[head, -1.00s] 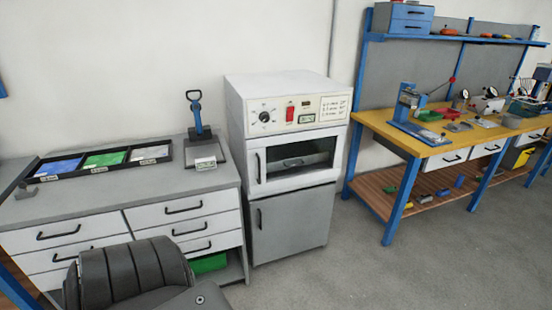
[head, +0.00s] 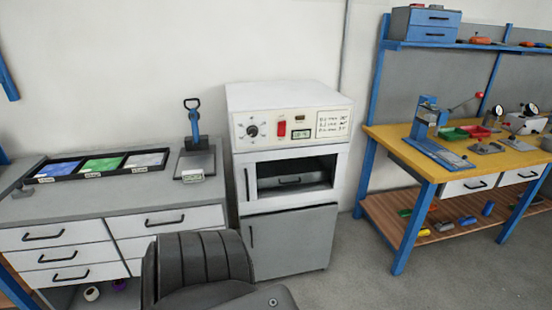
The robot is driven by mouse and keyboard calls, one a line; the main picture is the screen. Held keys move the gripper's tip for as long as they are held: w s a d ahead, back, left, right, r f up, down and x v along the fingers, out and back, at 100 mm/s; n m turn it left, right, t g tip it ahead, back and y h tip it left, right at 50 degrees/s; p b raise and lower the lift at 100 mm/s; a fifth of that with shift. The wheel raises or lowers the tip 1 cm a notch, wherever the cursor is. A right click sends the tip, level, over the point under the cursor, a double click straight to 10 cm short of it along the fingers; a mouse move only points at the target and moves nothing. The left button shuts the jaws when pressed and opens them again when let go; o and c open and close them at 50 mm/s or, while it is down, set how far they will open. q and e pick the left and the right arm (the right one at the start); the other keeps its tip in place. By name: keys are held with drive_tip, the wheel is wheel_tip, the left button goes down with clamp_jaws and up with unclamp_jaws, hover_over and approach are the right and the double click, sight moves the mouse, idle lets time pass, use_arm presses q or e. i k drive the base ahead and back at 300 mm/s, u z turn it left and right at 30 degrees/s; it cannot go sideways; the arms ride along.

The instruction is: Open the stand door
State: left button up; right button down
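The stand is the grey lower cabinet under the white oven. Its grey door (head: 293,243) looks shut and has a dark vertical handle (head: 251,236) at its upper left. The white oven (head: 290,139) sits on top, with a dial, a red switch and a small display. The oven's window door (head: 293,179) has its own dark handle on the left and looks shut. Neither of my grippers shows in the head view.
A grey drawer bench (head: 150,196) with a tray of coloured bins (head: 97,164) stands left. A blue-framed workbench (head: 462,152) is at the right. Floor (head: 350,285) is clear between cabinet and workbench.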

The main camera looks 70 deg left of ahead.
sight(278, 245)
drive_tip(key=u, duration=0.15)
drive_tip(key=i, duration=0.8)
drive_tip(key=u, duration=1.1)
drive_tip(key=i, duration=0.7)
drive_tip(key=u, duration=0.75)
